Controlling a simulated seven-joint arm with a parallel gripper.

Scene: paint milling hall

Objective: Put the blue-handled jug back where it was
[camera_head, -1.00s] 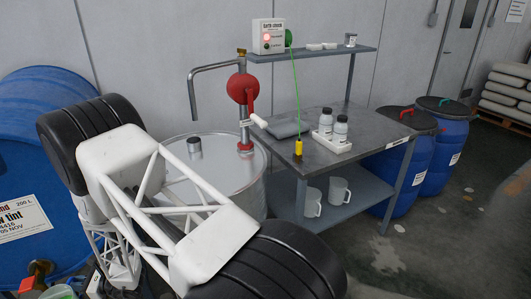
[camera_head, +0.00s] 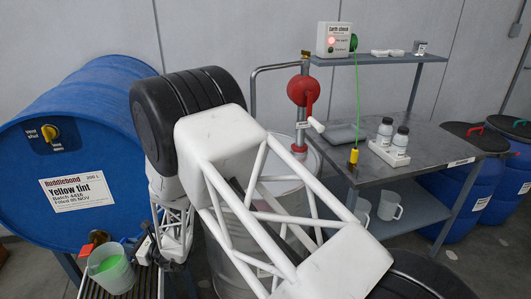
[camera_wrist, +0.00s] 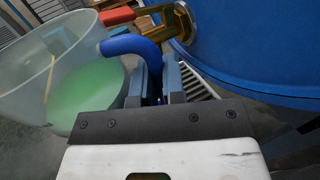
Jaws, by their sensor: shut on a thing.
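The blue-handled jug (camera_head: 110,270) is translucent and holds green liquid. In the head view it is at the lower left, by the blue drum's tap, over a slatted stand. In the wrist view the jug (camera_wrist: 45,75) fills the left side, and its blue handle (camera_wrist: 128,44) runs between my fingers. My gripper (camera_wrist: 158,80) is shut on this handle. In the head view my gripper (camera_head: 145,250) is beside the jug's right side, small and partly hidden by my arm. I cannot tell whether the jug's base touches the slats.
The blue drum (camera_head: 80,130) labelled yellow tint lies behind the jug. Its brass tap with a red handle (camera_head: 97,236) is close above the jug. A slatted stand (camera_head: 90,292) is below. A bench (camera_head: 440,135) with bottles, a pump and a steel drum is right.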

